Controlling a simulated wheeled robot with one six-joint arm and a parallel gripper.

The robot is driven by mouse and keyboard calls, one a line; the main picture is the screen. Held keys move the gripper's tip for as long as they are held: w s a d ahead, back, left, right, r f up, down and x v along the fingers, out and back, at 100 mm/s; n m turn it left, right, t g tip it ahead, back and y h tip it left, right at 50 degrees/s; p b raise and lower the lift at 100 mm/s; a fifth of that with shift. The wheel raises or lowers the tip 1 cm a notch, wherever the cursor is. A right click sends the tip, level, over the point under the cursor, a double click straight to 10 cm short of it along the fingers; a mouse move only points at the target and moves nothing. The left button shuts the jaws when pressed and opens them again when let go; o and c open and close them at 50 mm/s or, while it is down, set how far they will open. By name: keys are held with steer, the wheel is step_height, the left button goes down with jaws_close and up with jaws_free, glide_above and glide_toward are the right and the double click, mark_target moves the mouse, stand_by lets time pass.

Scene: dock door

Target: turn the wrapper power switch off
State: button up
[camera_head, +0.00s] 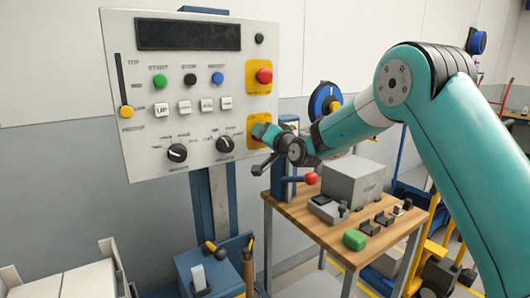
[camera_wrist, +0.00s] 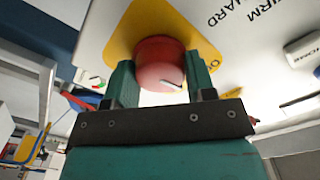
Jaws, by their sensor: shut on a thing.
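The wrapper control panel (camera_head: 196,85) is a pale upright box. The power switch shows in the wrist view as a round red knob (camera_wrist: 160,62) with a white mark, on a yellow plate (camera_wrist: 203,50). A label beginning with "O" is partly visible right of the knob. My gripper (camera_wrist: 160,80) has one teal finger on each side of the knob and is shut on it. In the head view my gripper (camera_head: 262,137) reaches the lower yellow plate (camera_head: 254,121) from the right and hides the knob. I cannot tell which setting the knob points to.
A red emergency button (camera_head: 264,76) sits on a yellow plate just above. Two black selector knobs, one of them here (camera_head: 177,153), are left of my gripper. A wooden table (camera_head: 335,240) with a grey box (camera_head: 353,182) and small parts stands below right.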

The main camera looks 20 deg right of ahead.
steer(key=n+b, duration=0.7)
steer(key=b, duration=0.2)
steer(key=shift+n, duration=0.4)
steer(key=shift+b, duration=0.35)
steer(key=o, duration=0.9)
steer(key=b+v, duration=0.4)
steer(key=v, duration=1.3)
steer(key=shift+s, duration=0.15)
